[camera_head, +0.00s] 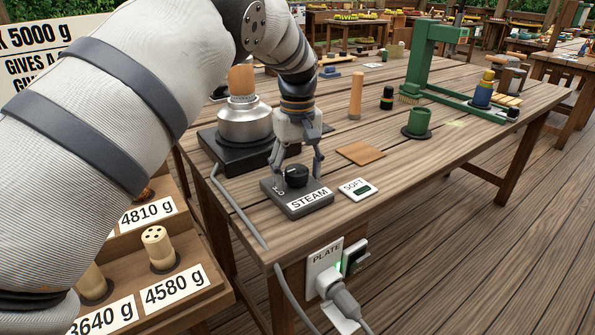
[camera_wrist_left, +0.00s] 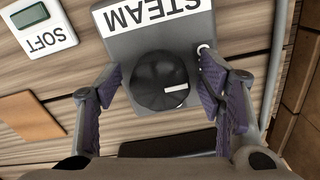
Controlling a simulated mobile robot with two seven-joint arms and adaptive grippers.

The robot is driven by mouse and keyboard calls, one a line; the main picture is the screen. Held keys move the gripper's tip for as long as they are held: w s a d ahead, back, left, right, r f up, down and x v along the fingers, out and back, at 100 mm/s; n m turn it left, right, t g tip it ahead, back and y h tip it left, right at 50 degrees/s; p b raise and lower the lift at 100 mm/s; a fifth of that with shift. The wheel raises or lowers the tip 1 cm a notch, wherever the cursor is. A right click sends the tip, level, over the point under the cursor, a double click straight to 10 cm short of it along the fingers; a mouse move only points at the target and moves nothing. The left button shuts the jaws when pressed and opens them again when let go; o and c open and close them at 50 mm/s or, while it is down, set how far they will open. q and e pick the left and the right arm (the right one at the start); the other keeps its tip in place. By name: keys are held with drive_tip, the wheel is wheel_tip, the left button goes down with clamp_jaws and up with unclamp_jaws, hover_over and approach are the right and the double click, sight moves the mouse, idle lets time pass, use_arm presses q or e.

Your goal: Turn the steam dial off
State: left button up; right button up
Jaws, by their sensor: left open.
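The steam dial (camera_head: 295,175) is a round black knob on a grey box (camera_head: 310,209) labelled STEAM, near the table's front left corner. In the left wrist view the dial (camera_wrist_left: 161,80) shows a white mark at its lower right rim. My left gripper (camera_head: 298,170) is open and reaches down over the box. In the left wrist view its fingers (camera_wrist_left: 165,95) stand on either side of the dial, with gaps between them and the knob. Whether the fingertips touch the box I cannot tell. My right gripper is not in view.
A small SOFT display (camera_head: 358,189) lies right of the box. A brown square (camera_head: 360,152) lies behind it. A metal pot (camera_head: 245,122) stands on a black plate at left. A green stand (camera_head: 430,70) is farther back. A grey cable (camera_head: 238,205) runs along the table's left side.

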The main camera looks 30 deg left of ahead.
sight(297, 170)
use_arm(q)
wheel_tip(297, 170, up, 12)
idle(0.3)
